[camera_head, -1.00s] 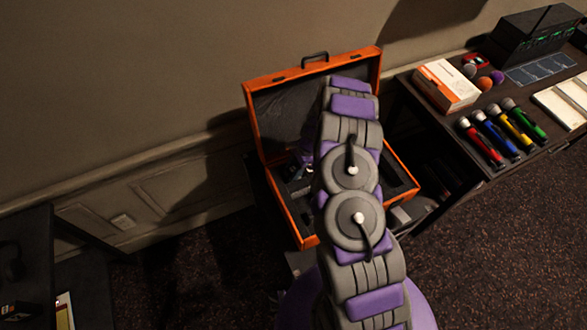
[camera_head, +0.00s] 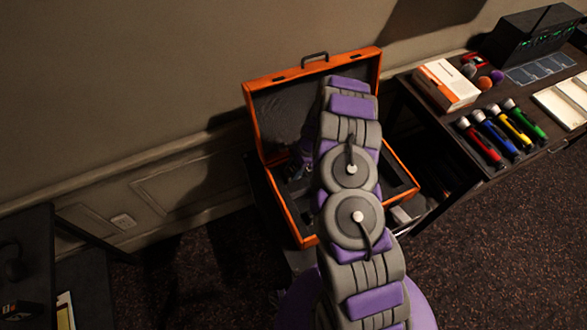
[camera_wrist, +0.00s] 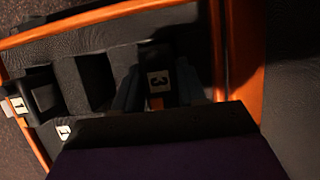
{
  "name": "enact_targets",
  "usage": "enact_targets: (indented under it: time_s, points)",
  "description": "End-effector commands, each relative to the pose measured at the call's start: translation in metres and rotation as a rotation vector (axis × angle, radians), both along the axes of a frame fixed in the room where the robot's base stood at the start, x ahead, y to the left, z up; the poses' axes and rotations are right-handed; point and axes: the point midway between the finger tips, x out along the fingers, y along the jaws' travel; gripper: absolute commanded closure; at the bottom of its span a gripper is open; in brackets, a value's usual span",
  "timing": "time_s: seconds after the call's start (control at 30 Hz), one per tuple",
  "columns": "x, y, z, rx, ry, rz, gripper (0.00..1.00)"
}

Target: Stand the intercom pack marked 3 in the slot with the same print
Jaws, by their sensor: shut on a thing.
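In the wrist view, a dark pack (camera_wrist: 160,58) with a white tag printed 3 sits between the two grey-blue fingers of my gripper (camera_wrist: 158,92), which is shut on it. The pack is over or in the black foam of the orange case (camera_wrist: 240,50); how deep it sits cannot be told. An empty dark slot (camera_wrist: 95,80) lies left of it. The print of the slot under the pack is hidden. In the head view the open case (camera_head: 283,215) stands by the wall, and my arm hides the gripper and pack.
A black block (camera_wrist: 42,92) stands at the left in the wrist view, near a tag printed 1 (camera_wrist: 18,104). The raised lid (camera_head: 280,110) backs onto the wall.

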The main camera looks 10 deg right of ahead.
Motion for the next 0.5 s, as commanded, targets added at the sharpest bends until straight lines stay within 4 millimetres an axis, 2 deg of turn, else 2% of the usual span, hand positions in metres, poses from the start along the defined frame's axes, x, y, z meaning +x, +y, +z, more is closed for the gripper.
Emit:
enact_targets:
  time_s: [0.33,0.37,0.5]
  points:
    - [0.0002,0.0001,-0.0031,0.0,0.0,0.0,1.0]
    - [0.0002,0.0001,-0.0032,0.0,0.0,0.0,0.58]
    - [0.0002,0.0001,-0.003,0.0,0.0,0.0,0.45]
